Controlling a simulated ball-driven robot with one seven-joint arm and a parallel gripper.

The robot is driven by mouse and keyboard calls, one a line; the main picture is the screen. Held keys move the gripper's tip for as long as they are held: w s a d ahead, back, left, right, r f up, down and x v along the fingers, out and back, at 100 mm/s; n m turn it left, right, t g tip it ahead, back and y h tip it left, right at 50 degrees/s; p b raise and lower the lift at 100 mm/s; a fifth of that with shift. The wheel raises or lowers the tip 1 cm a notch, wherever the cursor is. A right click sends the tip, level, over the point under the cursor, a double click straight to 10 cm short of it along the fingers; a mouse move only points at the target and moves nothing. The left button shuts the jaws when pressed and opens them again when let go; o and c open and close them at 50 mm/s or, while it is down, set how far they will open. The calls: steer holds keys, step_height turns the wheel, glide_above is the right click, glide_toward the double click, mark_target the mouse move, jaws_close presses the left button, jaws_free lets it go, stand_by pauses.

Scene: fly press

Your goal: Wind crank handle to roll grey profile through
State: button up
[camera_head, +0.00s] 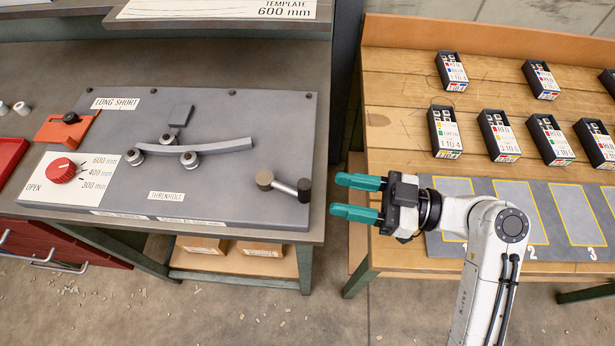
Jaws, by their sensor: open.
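The crank handle (286,186) lies at the right end of the grey machine panel (225,120), with a brown hub at its left end and a dark knob at its right end. The grey profile (200,147) is a slightly curved bar resting among several small metal rollers (189,159) in the middle of the panel. My gripper (346,197) has two teal fingers that point left. It is open and empty, to the right of the crank knob and apart from it, over the gap between the two benches.
A red dial (61,170) and an orange block (65,128) are at the panel's left. The wooden bench (400,90) on the right carries several black boxes (495,131) and a grey mat with yellow-outlined fields. A dark post stands between the benches at the back.

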mark_target(304, 187)
steer(key=a, duration=0.2)
steer(key=w+a+p, duration=0.1)
steer(key=a, duration=0.4)
steer(key=shift+w+a+p, duration=0.15)
steer(key=shift+a+p, duration=0.2)
jaws_close()
